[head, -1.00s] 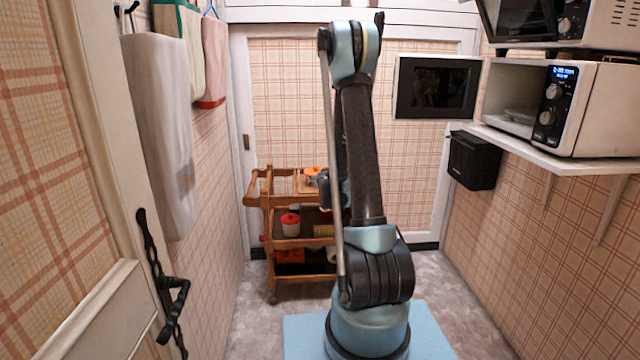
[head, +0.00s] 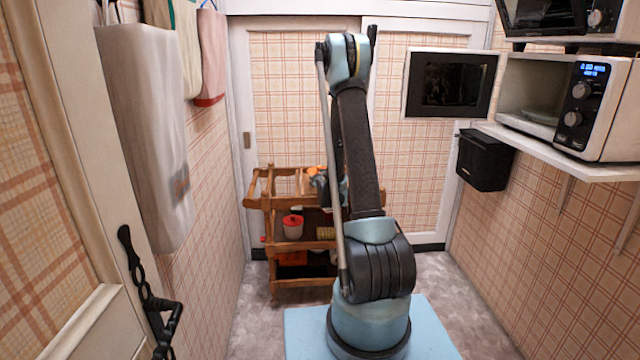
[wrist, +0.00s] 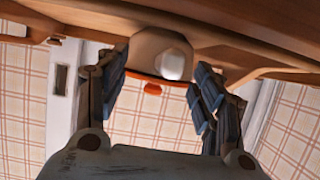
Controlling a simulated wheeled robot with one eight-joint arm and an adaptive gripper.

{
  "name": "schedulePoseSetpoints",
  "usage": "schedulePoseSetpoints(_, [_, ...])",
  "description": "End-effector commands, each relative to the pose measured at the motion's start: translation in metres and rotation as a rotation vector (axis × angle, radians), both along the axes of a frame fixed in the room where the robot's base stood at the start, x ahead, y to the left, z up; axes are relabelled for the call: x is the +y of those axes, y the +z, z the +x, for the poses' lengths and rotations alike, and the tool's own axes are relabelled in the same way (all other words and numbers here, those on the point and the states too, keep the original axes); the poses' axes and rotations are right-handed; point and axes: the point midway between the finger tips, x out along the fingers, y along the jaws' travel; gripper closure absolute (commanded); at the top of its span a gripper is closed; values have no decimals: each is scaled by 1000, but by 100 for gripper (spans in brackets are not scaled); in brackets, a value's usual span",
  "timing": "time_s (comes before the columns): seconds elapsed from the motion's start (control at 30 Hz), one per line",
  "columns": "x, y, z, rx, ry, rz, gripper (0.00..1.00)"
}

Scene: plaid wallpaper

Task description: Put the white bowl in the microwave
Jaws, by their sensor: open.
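A white rounded thing (wrist: 173,65), which looks like the white bowl, shows in the wrist view on a tan board (wrist: 145,50). My gripper (wrist: 160,82) is open, its blue-padded fingers apart on either side of the board's near part, with nothing held. Whether the fingers are level with the bowl, I cannot tell. In the head view my arm hides most of the gripper and the bowl, over the wooden trolley (head: 283,205). The lower microwave (head: 612,110) stands on a shelf at the right, its door (head: 450,57) swung open. A pale dish-like surface (head: 541,117) shows inside.
A red-and-white pot (head: 292,226) stands on the trolley's middle shelf. An orange thing (wrist: 153,88) lies by the board. A second microwave (head: 545,15) is above the first. A black box (head: 485,159) hangs below the shelf. Towels (head: 150,130) and a door handle (head: 155,300) flank the left side.

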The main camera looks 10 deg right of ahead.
Motion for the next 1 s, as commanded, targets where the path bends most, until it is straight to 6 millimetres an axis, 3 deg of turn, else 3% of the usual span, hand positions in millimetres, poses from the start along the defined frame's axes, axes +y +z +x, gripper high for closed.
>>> schedulePoseSetpoints(0.37, [-1, -7, 7, 0, 0, 0, 39])
schedulePoseSetpoints(0.63, [-4, -7, 7, 0, -4, 1, 98])
schedulePoseSetpoints(1.0, [-5, -7, 7, -1, -4, 0, 100])
